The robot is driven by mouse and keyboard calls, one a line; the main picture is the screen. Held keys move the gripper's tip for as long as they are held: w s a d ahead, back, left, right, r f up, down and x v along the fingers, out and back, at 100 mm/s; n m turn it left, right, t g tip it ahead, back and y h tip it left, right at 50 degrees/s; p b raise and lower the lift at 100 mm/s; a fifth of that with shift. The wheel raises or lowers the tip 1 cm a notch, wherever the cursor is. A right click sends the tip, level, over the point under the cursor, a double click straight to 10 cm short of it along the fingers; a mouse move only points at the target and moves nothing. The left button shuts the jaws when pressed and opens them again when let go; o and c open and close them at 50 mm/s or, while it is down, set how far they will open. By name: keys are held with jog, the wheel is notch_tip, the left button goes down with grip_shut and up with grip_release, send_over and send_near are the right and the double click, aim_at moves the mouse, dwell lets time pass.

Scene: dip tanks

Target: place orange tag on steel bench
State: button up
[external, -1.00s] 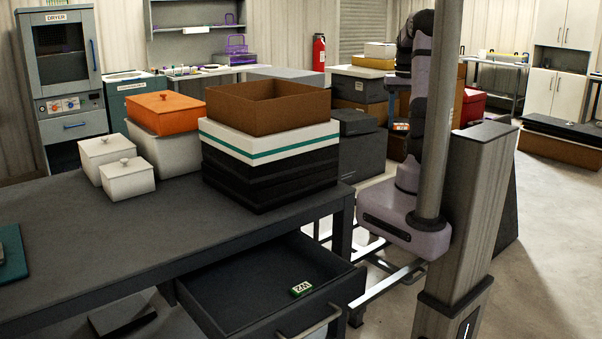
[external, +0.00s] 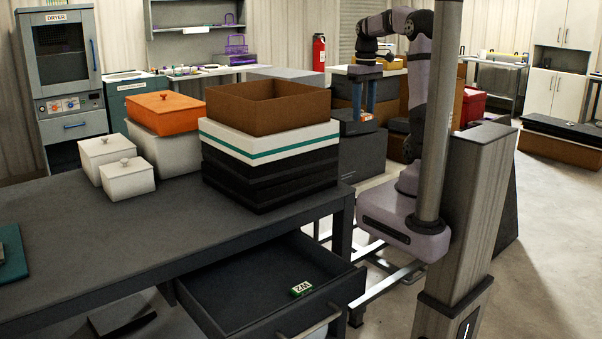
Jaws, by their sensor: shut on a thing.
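My gripper (external: 364,112), with blue fingers, hangs pointing down behind the stacked boxes. It is shut on the small orange tag (external: 366,117), held at the fingertips in front of dark boxes; the tag's details are too small to read. A dark grey bench (external: 60,215) fills the foreground, and another bench (external: 215,72) stands along the back wall. I cannot tell which is the steel bench. The tag is apart from both.
Black and white boxes topped by an open brown box (external: 262,112) stand on the near bench. White lidded tubs (external: 127,180) and an orange-lidded tub (external: 163,104) sit beside them. The bench's middle is clear.

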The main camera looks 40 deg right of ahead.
jog(key=a+r+n+b, duration=0.1)
jog(key=a+r+n, duration=0.15)
jog(key=a, duration=0.85)
jog(key=a+r+n, duration=0.1)
jog(key=a+n, duration=0.3)
jog(key=a, duration=0.6)
jog(key=a+r+n+b, duration=0.1)
jog(key=a+r+n, duration=0.15)
jog(key=a, duration=0.85)
jog(key=m+b, duration=0.6)
jog(key=m, duration=0.4)
send_over(255, 315)
notch_tip(255, 315, down, 32)
jog(key=shift+r, duration=0.15)
jog(key=shift+f+p, duration=0.75)
jog(key=shift+f, duration=4.05)
jog(key=shift+f, duration=0.25)
